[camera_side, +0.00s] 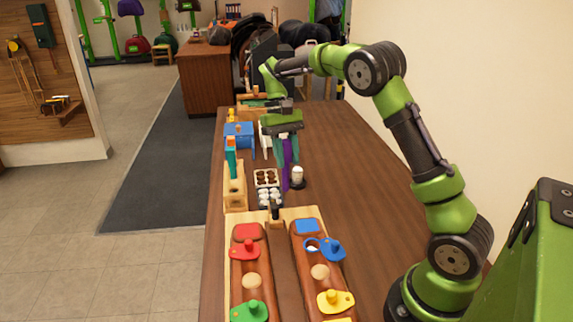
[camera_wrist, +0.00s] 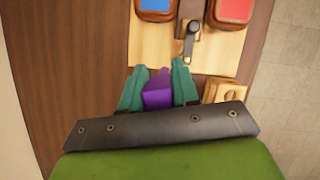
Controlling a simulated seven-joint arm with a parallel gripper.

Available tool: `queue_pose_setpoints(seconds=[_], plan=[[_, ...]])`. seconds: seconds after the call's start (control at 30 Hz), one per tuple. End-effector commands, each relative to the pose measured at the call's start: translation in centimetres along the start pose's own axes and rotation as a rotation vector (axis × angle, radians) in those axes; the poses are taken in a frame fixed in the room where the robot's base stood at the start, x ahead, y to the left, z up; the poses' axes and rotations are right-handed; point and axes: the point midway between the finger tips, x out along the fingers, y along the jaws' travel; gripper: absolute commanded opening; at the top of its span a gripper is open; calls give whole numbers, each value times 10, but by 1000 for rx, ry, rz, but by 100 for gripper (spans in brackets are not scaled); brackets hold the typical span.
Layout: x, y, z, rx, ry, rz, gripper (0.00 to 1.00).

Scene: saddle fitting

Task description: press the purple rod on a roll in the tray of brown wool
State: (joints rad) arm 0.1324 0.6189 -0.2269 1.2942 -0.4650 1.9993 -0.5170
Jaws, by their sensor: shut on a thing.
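My gripper (camera_side: 287,163) has teal fingers and points down over the far part of the table. It is shut on the purple rod (camera_side: 286,179), which hangs roughly upright with its lower end below the fingertips. The rod also shows between the fingers in the wrist view (camera_wrist: 158,93). A pale tray with brown wool rolls (camera_side: 267,184) lies just left of the rod in the side view. The rod's lower end appears beside this tray, apart from the rolls; its exact height is hard to tell. The tray is not visible in the wrist view.
A dark tray of white rolls (camera_side: 269,198) lies in front of the brown ones. A blue box (camera_side: 239,133) and a wooden holder (camera_side: 235,195) stand left. A board with saddle parts (camera_side: 279,270) fills the front.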

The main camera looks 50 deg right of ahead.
Motion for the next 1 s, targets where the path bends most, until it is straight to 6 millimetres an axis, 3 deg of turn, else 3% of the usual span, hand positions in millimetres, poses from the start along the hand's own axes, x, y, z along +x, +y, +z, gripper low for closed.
queue_pose_setpoints(seconds=[0.27,0.5,1.0], plan=[[-5,3,-48,454,-1,-190,8],[-16,4,-94,960,2,-403,8],[-48,4,-162,1924,5,-804,8]])
